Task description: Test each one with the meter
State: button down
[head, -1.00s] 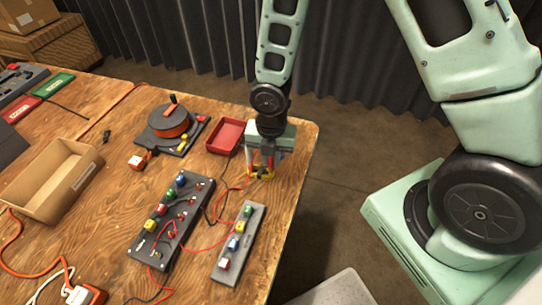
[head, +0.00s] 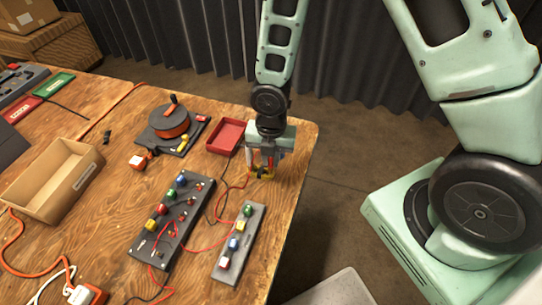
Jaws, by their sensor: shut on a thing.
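My gripper (head: 262,170) points down over the table's right side, just right of the red tray. It is shut on a small yellow and dark thing (head: 262,175), mostly hidden by the fingers; I cannot tell whether this is the meter or a part. A red lead runs to that spot. A dark board (head: 165,240) left of the gripper carries a row of coloured pieces and sockets with red and black leads. A narrower grey board (head: 226,268) beside it holds a row of green, yellow, blue and red-and-white pieces.
A red tray (head: 239,127) lies left of my gripper. A cable reel (head: 170,120) on a dark base stands behind the boards. An open cardboard box (head: 85,178) is at left. Orange cords and a plug box (head: 88,295) lie at front left. The wooden table (head: 292,200) ends at the right.

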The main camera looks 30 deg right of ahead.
jog(key=shift+f+b, duration=0.55)
jog(key=shift+f, duration=0.4)
dwell(1.5)
jog(key=c, duration=1)
grip_release()
jog(key=shift+r, duration=0.2)
notch_tip(320, 180, up, 7)
jog(key=p, duration=0.7)
jog(key=shift+r, duration=0.15)
